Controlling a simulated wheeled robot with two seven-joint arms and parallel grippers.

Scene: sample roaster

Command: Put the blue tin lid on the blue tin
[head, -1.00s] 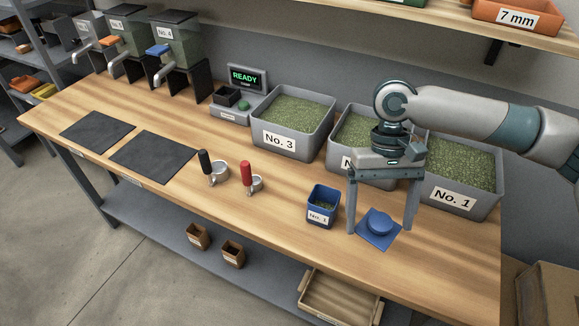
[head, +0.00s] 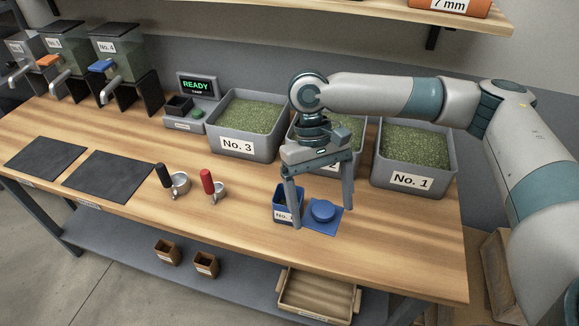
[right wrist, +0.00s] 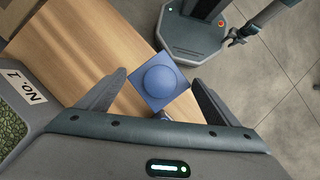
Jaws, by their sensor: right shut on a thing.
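The blue tin lid (head: 322,211) is a square plate with a round raised middle. My right gripper (head: 321,216) points down and is shut on it, with a finger at each side. In the right wrist view the lid (right wrist: 160,80) sits between the fingertips. The blue tin (head: 281,214), labelled and open, stands on the bench just left of the lid, partly hidden by a finger. The lid is beside the tin in the picture; its height above the bench is hard to judge.
Bins No. 3 (head: 239,145) and No. 1 (head: 411,182) stand behind, with another bin partly hidden by my arm. A black-handled scoop (head: 180,184) and a red-handled scoop (head: 218,190) lie left of the tin. The bench (head: 400,245) is clear at front right.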

